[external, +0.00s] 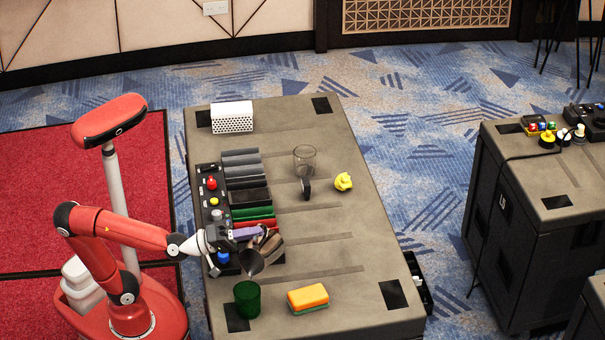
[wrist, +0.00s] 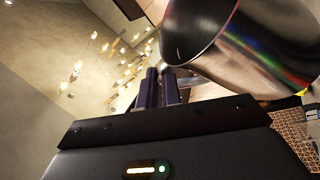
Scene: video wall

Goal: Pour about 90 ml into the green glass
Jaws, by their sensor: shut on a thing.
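The green glass (external: 247,299) stands upright near the front left of the table in the external view. My gripper (external: 247,234) is shut on a metal jug (external: 270,243), above the table and behind the glass. The jug is tipped, with its dark mouth (external: 251,263) facing down toward the glass and apart from it. In the wrist view my fingers (wrist: 159,88) meet the jug at its side, and its shiny wall (wrist: 262,45) fills the upper right. I cannot see a stream, or the liquid level in the jug or the glass.
An orange and green sponge (external: 308,298) lies right of the green glass. A control panel (external: 206,187) with coloured buttons and several grey and coloured blocks line the left edge. A clear glass (external: 304,158), a yellow lump (external: 343,181) and a white perforated box (external: 232,117) stand farther back.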

